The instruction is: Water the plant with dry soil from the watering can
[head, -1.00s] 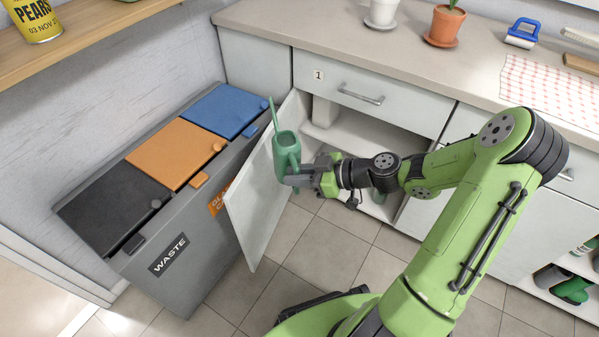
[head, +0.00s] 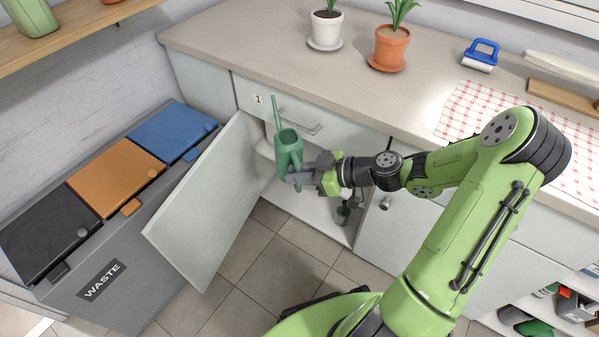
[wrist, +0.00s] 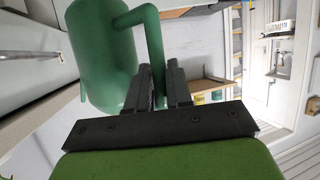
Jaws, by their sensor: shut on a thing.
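The green watering can (head: 288,150) is upright in front of the counter, its long spout pointing up. My gripper (head: 300,178) is shut on its handle; the can body also shows in the wrist view (wrist: 105,55), with the handle between the fingers (wrist: 160,90). On the countertop stand two potted plants: one in a white pot (head: 326,30) on a white saucer with dark soil, one in a terracotta pot (head: 391,48) on a matching saucer with paler, tan soil. Both are behind the can and apart from it. The plants' tops are cut off by the picture edge.
An open cabinet door (head: 205,205) juts out left of the can, under a drawer (head: 300,110). Waste bins (head: 105,270) stand at the left. On the counter (head: 240,40) lie a blue-handled tool (head: 481,55) and a checked cloth (head: 470,105). Counter space before the pots is clear.

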